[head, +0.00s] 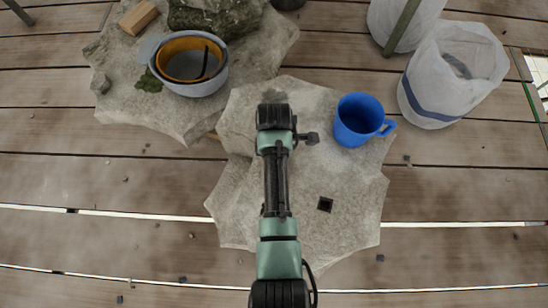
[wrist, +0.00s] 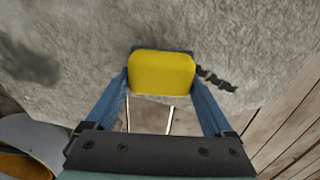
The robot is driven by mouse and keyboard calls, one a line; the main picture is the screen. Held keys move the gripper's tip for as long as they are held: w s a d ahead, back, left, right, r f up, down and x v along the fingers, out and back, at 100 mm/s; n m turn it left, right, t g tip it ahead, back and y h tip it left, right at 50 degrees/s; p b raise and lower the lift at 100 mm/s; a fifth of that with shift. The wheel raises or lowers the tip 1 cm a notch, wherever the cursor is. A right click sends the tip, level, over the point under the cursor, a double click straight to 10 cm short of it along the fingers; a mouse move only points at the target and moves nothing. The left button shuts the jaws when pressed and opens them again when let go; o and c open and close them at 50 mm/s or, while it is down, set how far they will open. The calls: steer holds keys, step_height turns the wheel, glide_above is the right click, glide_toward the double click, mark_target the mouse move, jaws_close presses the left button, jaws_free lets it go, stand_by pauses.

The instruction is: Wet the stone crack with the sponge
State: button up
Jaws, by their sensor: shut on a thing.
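My gripper (wrist: 160,60) is shut on a yellow sponge (wrist: 161,74), held between its two blue fingers in the wrist view. The crack (wrist: 217,80) is a dark, jagged line on the rough grey stone (wrist: 90,25), just right of the sponge. Its left end meets or passes behind the sponge's edge. I cannot tell whether the sponge touches the stone. In the head view my arm hides the gripper, the sponge and the crack.
In the head view, a blue mug (head: 356,120) and a small dark square (head: 325,204) are on the stone slab (head: 345,235). A grey bowl with an orange inside (head: 190,62) stands upper left, near a wooden block (head: 138,17). White sacks (head: 455,75) stand upper right on the planks.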

steer(key=shift+f+b, duration=0.4)
steer(key=shift+f, duration=0.4)
steer(key=shift+s+r, duration=0.1)
stand_by(0.5)
steer(key=shift+s+a+p, duration=0.1)
steer(key=shift+s+p, duration=0.1)
steer(key=shift+p, duration=0.15)
steer(key=shift+s+a+f+p, duration=0.1)
steer(key=shift+s+a+p, duration=0.1)
steer(key=shift+s+p, duration=0.45)
steer(key=shift+s+a+f+p, duration=0.15)
steer(key=shift+s+p, duration=0.25)
steer(key=shift+s, duration=0.35)
steer(key=shift+s+a+r+p, duration=0.1)
steer(key=shift+s+a+p, duration=0.1)
steer(key=shift+s+p, duration=0.5)
steer(key=shift+s+a+p, duration=0.15)
steer(key=shift+s+p, duration=0.4)
steer(key=shift+s, duration=0.25)
steer(key=shift+s, duration=0.1)
steer(key=shift+s+a+r+p, duration=0.15)
steer(key=shift+s+p, duration=0.4)
steer(key=shift+s+a+r+p, duration=0.1)
steer(key=shift+s+a+p, duration=0.05)
steer(key=shift+s+p, duration=0.4)
steer(key=shift+s, duration=0.1)
